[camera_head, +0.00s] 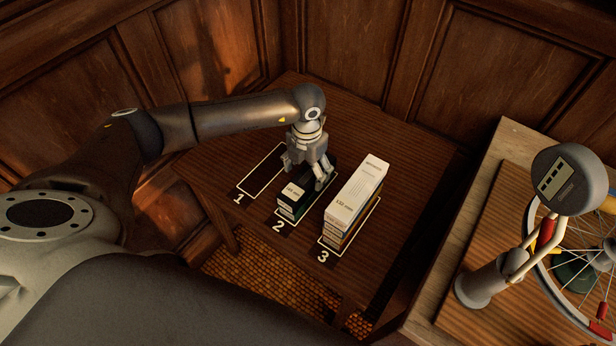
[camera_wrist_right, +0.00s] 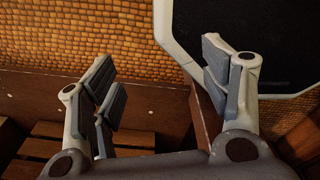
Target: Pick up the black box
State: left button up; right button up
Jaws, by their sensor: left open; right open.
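The black box (camera_head: 296,205) lies on the dark wooden table in the outlined space marked 2, with a white label on its near part and some green on its side. My left gripper (camera_head: 304,175) points down over the far part of the box, its fingers open and spread. The gripper hides part of the box, and I cannot tell whether the fingers touch it. My right gripper (camera_wrist_right: 163,85) is open and empty in the right wrist view, away from the box.
A taller white box (camera_head: 357,195) stands just right of the black box in space 3. The outlined space 1 (camera_head: 262,172) is empty. A wooden board with a wheel (camera_head: 575,265) and a grey device (camera_head: 568,180) stands at the right. Panelled walls close off the back.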

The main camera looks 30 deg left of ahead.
aim_at(308, 176)
pick_arm(q)
notch_tip(308, 176, down, 3)
jog(key=shift+w+d+f, duration=0.1)
jog(key=shift+f, duration=0.05)
pick_arm(e)
jog(key=shift+w+r, duration=0.5)
jog(key=shift+w, duration=0.4)
pick_arm(q)
jog(key=c, duration=1.2)
jog(key=shift+c, duration=0.3)
pick_arm(e)
jog(key=shift+s+d, duration=0.1)
jog(key=shift+s, duration=0.25)
jog(key=shift+f, duration=0.1)
